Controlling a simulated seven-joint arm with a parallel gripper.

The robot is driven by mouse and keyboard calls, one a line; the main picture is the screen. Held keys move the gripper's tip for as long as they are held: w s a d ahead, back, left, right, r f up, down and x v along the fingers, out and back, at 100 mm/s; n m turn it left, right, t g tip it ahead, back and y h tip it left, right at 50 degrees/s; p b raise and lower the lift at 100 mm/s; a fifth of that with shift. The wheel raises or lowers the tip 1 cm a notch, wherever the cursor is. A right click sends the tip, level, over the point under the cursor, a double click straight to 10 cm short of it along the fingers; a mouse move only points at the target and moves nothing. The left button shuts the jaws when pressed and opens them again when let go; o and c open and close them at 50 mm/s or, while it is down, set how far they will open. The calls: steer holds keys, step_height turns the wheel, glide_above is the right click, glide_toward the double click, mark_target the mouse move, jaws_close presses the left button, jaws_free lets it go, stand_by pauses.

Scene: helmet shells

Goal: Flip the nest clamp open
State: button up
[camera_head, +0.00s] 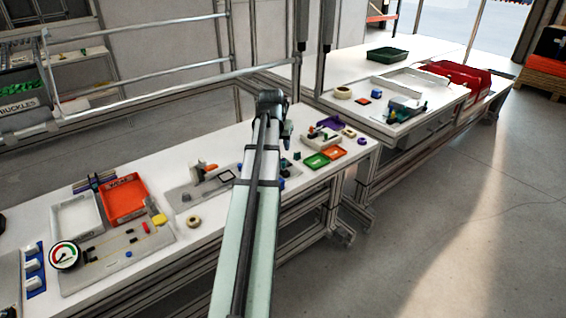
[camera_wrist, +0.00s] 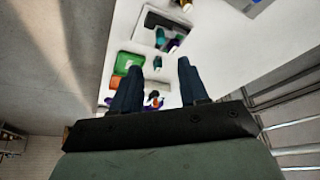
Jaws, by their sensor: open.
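My gripper (camera_wrist: 158,64) is open in the wrist view, with its two dark fingers apart and nothing held between them. In the head view my own arm hides most of it. A pale fixture with an orange handle-like part (camera_head: 210,167) stands on a grey plate (camera_head: 181,196), left of my arm. It may be the nest clamp, but the picture is too small to tell, and its open or shut state is unclear. Another small fixture with a red part (camera_head: 318,136) stands right of my arm. My gripper is over the bench between these two fixtures.
A green tray (camera_head: 317,161) and an orange tray (camera_head: 337,152) lie right of my arm; the green tray also shows in the wrist view (camera_wrist: 126,61). A red-orange bin (camera_head: 124,202), a white tray (camera_head: 77,221) and a dial gauge (camera_head: 65,256) are at left. A tape roll (camera_head: 193,221) lies near the front edge.

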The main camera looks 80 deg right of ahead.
mark_target(283, 162)
steer(key=x, duration=1.2)
steer(key=shift+f, duration=0.1)
steer(key=shift+c, duration=0.2)
jaws_close()
